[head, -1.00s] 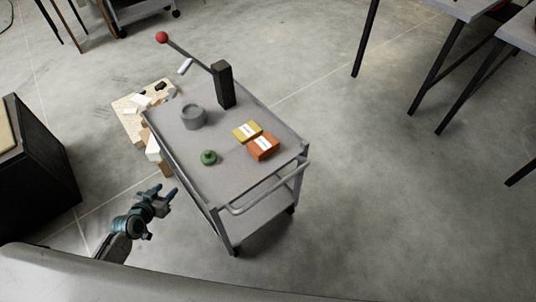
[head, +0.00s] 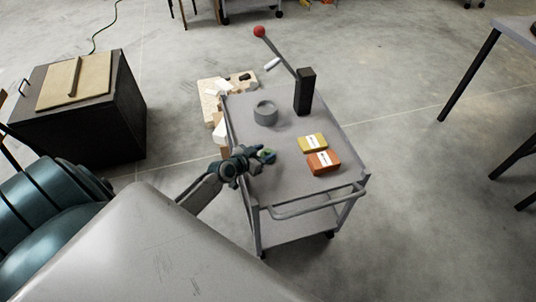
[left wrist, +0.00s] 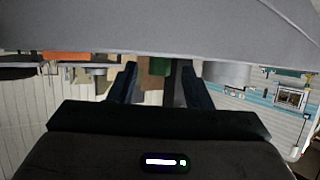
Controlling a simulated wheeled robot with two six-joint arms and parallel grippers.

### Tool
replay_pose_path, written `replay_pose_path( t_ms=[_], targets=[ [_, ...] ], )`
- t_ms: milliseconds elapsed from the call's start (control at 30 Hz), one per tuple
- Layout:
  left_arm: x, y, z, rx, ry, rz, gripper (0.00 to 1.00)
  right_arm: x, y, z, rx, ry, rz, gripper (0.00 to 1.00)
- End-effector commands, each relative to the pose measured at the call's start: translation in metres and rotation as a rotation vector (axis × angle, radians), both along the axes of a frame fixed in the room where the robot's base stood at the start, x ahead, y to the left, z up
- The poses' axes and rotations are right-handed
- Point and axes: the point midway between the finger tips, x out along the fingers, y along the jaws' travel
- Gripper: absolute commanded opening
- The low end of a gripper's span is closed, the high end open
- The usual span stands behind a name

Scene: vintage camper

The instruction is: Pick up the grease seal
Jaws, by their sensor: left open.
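The small green round piece (head: 269,154), which I take to be the grease seal, sits on the grey cart top (head: 285,190). My left gripper (head: 262,157) is open at the piece and partly covers it in the head view. In the left wrist view, which appears upside down, the green piece (left wrist: 160,66) shows between the two dark fingers of the left gripper (left wrist: 158,85). Contact cannot be told. My right gripper is not in view.
On the cart stand a grey ring-shaped pot (head: 265,113), a black post (head: 304,92) with a red-knobbed lever, a yellow box (head: 312,143) and an orange box (head: 323,163). A dark cabinet (head: 95,125) stands left. The floor right of the cart is clear.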

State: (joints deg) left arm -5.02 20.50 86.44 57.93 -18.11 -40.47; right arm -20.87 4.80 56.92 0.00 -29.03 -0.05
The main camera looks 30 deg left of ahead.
Motion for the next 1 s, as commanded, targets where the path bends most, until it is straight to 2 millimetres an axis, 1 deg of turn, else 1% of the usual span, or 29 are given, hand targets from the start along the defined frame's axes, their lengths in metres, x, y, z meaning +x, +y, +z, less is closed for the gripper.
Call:
replay_pose_path(
  t_ms=[33,100,200,433,467,600,667,700,1000],
  targets=[
    [0.008,-0.002,0.0,-0.004,0.0,0.002,0.44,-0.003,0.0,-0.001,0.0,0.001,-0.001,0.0],
    [0.016,-0.003,-0.005,-0.004,0.0,0.002,0.44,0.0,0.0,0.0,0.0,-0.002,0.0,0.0],
    [0.021,-0.005,-0.008,-0.002,-0.001,0.001,0.44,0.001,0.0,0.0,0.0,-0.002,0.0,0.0],
    [0.023,-0.005,-0.008,-0.001,0.0,0.0,0.44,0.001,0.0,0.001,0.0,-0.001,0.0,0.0],
    [0.022,-0.005,-0.008,-0.001,0.0,0.0,0.42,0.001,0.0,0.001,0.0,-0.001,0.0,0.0],
    [0.022,-0.004,-0.008,0.0,0.0,0.0,0.15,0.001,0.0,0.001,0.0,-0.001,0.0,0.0],
    [0.022,-0.005,-0.008,-0.001,0.0,0.0,0.03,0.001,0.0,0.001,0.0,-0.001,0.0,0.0],
    [0.022,-0.004,-0.009,-0.001,0.0,0.0,0.0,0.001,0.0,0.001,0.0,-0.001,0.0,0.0],
    [0.022,-0.004,-0.007,0.0,0.0,0.0,0.0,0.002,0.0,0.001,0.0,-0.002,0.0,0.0]
  ],
)
